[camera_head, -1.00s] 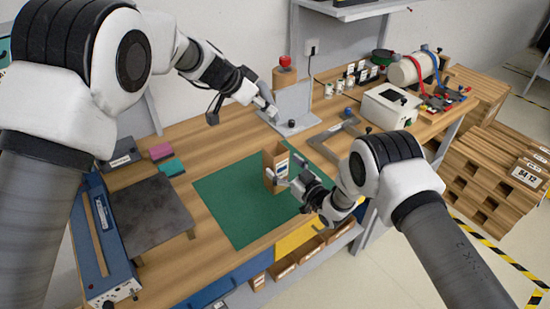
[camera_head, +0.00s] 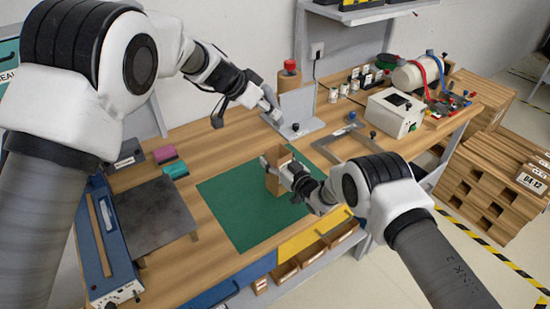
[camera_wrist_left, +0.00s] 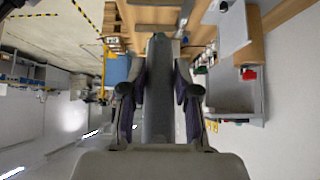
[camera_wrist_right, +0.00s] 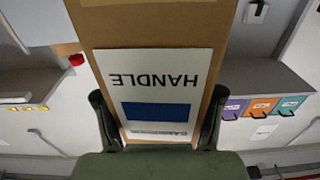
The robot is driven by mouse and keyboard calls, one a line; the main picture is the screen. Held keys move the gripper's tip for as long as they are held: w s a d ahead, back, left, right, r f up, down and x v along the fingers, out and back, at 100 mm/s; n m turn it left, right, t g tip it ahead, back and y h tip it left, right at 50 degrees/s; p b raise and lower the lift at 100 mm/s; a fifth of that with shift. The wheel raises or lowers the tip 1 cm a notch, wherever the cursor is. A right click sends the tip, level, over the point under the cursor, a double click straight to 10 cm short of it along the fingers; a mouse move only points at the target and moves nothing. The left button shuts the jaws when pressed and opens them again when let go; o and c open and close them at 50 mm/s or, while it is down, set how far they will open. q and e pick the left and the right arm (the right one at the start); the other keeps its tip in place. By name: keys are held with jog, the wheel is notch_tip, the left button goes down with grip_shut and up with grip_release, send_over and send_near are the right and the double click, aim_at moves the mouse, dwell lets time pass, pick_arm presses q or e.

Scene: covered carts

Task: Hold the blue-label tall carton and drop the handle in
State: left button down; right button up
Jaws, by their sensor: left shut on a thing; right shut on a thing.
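The tall brown carton (camera_head: 279,160) stands upright on the green mat (camera_head: 232,207). In the right wrist view its white label with a blue block reads HANDLE (camera_wrist_right: 155,88), upside down. My right gripper (camera_wrist_right: 158,112) is shut on the carton, a finger on each side; it also shows in the head view (camera_head: 276,170). My left gripper (camera_wrist_left: 158,95) is shut on a long grey bar, seemingly the handle (camera_wrist_left: 158,75), with a greenish end. In the head view my left gripper (camera_head: 268,103) is above and behind the carton, near a grey stand. The carton's inside is not clear.
The grey angled stand (camera_head: 298,108) is behind the mat. A grey frame (camera_head: 343,143) lies right of the mat. A white box (camera_head: 392,112) stands further right. A dark plate (camera_head: 153,216) and blue device (camera_head: 108,245) are at left. The mat's left part is clear.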

aim_at(274, 122)
pick_arm(q)
jog(key=shift+s+r+n+y, duration=0.25)
jog(key=shift+n+y, duration=0.05)
jog(key=shift+y, duration=0.3)
jog(key=shift+w+d+r+g, duration=0.15)
jog(key=shift+w+r+g, duration=0.15)
jog(key=shift+r, duration=0.25)
jog(key=shift+w+d+f+y, duration=0.1)
jog(key=shift+w+f+y, duration=0.3)
jog(key=shift+f, duration=0.15)
jog(key=shift+g+y, duration=0.5)
jog(key=shift+g, duration=0.3)
jog(key=x, duration=0.4)
jog(key=a+x, duration=0.1)
jog(key=x, duration=0.1)
jog(key=shift+f, duration=0.4)
jog(key=shift+s+f, duration=0.1)
jog(key=shift+f, duration=0.25)
jog(key=shift+s+r, duration=0.15)
jog(key=shift+s, duration=0.05)
